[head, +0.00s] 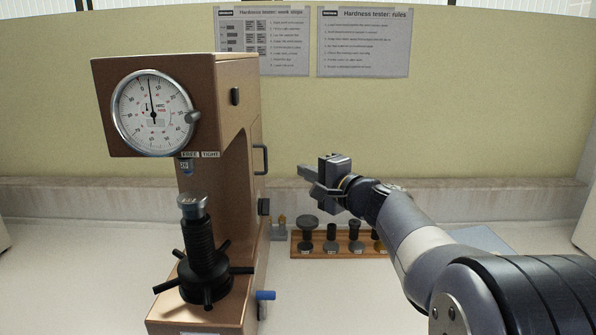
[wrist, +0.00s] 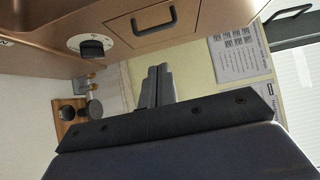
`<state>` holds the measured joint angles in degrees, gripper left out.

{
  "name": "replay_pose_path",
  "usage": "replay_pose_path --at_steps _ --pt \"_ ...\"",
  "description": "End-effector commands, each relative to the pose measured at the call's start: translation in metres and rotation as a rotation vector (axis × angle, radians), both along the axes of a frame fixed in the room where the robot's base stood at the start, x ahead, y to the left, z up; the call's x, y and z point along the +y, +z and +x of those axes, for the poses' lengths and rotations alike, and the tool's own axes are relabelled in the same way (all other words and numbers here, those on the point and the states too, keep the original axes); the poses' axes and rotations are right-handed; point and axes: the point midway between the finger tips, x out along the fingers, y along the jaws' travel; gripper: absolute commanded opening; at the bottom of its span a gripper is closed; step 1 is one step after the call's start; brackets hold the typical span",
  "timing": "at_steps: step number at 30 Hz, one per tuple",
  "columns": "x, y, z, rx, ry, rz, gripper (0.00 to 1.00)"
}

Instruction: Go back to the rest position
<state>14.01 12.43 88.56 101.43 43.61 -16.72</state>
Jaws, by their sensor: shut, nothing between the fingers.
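My gripper (head: 302,171) is held in the air to the right of the hardness tester (head: 228,110), above the bench, with its fingers pointing left toward the tester's side. It is apart from the tester in the head view. In the wrist view the fingers (wrist: 157,72) are together, with nothing between them. The tester is a brown machine with a round dial (head: 153,112), a black spindle (head: 203,250) with a handwheel and a silver test piece or anvil (head: 192,205) on top. In the wrist view, its side shows a black handle (wrist: 153,22) and a round knob (wrist: 91,46).
A wooden rack (head: 300,244) with several dark anvils stands on the bench below my gripper. Two small brass-tipped pieces (head: 278,228) stand beside it. A blue-ended lever (head: 265,296) sticks out low on the tester. Two posters (head: 363,42) hang on the back wall.

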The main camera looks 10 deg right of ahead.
Motion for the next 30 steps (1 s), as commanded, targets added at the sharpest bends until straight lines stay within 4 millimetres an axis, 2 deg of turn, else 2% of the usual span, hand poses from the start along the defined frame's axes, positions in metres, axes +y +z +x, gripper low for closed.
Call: replay_pose_path --at_steps 3,7,19,25,30 --pt "-0.005 0.0 -0.016 -0.001 -0.002 -0.001 0.0" --pt "-0.006 0.0 -0.025 0.0 0.0 0.0 0.0" --pt "-0.007 0.0 -0.028 0.0 0.0 0.0 0.0" --pt "-0.004 0.0 -0.018 0.003 0.001 0.001 0.0" --pt "0.002 0.001 0.005 0.003 0.003 0.001 0.0"
